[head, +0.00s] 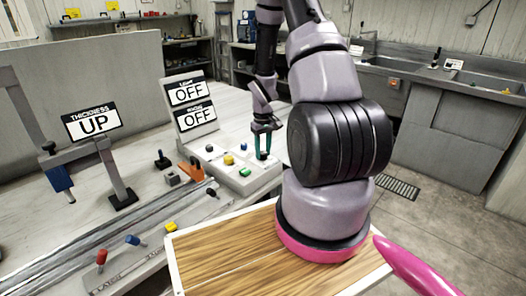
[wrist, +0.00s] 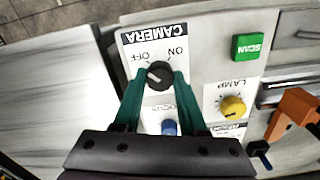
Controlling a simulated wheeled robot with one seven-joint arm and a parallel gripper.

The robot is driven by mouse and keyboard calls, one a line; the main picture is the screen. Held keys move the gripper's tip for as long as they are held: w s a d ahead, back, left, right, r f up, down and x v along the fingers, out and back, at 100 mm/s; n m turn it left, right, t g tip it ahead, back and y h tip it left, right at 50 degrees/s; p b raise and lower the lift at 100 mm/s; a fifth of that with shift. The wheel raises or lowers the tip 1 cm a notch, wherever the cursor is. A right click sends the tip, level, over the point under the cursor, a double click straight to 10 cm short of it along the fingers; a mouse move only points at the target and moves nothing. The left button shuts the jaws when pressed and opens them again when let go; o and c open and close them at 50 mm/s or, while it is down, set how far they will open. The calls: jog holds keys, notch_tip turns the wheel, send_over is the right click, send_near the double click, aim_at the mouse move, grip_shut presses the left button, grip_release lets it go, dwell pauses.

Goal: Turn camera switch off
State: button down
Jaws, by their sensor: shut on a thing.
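The camera switch is a black round knob (wrist: 159,75) on a white plate labelled CAMERA, with OFF and ON marks, upside down in the wrist view. My gripper (wrist: 159,80) is shut on this knob, one teal finger on each side. I cannot clearly tell which mark the knob points at. In the head view, my gripper (head: 263,154) points down at the right end of the grey control box (head: 262,177); the knob is hidden there.
Beside the knob are a green SCAN button (wrist: 248,46), a yellow LAMP knob (wrist: 233,107) and a partly hidden blue knob (wrist: 169,128). An orange part (wrist: 297,106) sits at right. Two OFF signs (head: 191,93) stand behind the box, with an UP sign (head: 92,123) at left.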

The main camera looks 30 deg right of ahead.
aim_at(263, 152)
jog(key=shift+c, duration=2.3)
grip_release()
jog(key=shift+r, duration=0.1)
notch_tip(263, 152, up, 11)
jog(key=shift+f, duration=0.2)
